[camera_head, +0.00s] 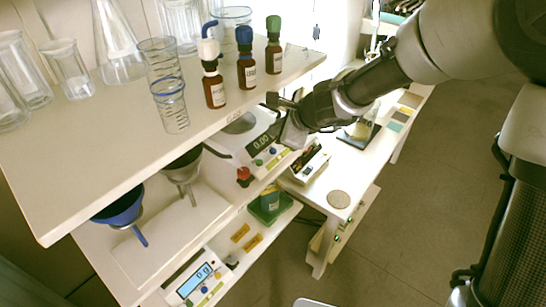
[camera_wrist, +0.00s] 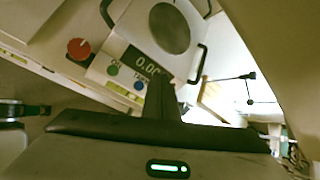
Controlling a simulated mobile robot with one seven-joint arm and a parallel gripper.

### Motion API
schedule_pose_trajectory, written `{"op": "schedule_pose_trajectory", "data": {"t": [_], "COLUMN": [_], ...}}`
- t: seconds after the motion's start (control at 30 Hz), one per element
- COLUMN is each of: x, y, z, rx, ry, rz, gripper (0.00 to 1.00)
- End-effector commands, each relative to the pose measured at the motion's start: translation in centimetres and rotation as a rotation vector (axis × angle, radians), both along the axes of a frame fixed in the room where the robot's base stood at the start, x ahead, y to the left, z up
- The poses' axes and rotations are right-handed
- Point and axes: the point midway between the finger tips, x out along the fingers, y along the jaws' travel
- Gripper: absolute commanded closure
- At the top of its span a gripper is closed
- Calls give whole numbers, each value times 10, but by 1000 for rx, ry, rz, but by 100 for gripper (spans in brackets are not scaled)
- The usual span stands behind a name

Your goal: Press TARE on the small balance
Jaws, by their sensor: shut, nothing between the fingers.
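A white balance (camera_head: 278,158) with a round grey pan (camera_head: 240,123) stands on the lower bench under the shelf. Its display (camera_head: 262,144) reads 0.00 in the head view and is partly covered in the wrist view (camera_wrist: 144,66). A green button (camera_wrist: 112,70) and a blue button (camera_wrist: 138,85) sit on its front panel; their labels are too small to read. My gripper (camera_head: 284,138) is shut and empty over this balance's front. In the wrist view its dark fingers (camera_wrist: 160,84) overlap the display's right end; contact cannot be told.
A second balance (camera_head: 200,283) reading 0 g sits lower left. A red knob (camera_wrist: 78,49) is beside the first balance. Brown dropper bottles (camera_head: 247,72) and glassware (camera_head: 165,85) stand on the shelf above. A handheld device (camera_head: 304,165) lies to the right.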

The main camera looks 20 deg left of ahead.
Motion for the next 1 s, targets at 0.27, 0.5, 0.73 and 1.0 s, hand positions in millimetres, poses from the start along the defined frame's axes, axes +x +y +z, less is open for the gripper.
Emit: {"op": "schedule_pose_trajectory", "data": {"t": [0.27, 0.5, 0.73, 1.0], "x": [0, 0, 0, 0], "y": [0, 0, 0, 0], "z": [-33, -36, -36, -36], "rx": [0, 0, 0, 0], "ry": [0, 1, 1, 1], "rz": [0, -1, -1, -1], "gripper": [100, 100, 100, 100]}}
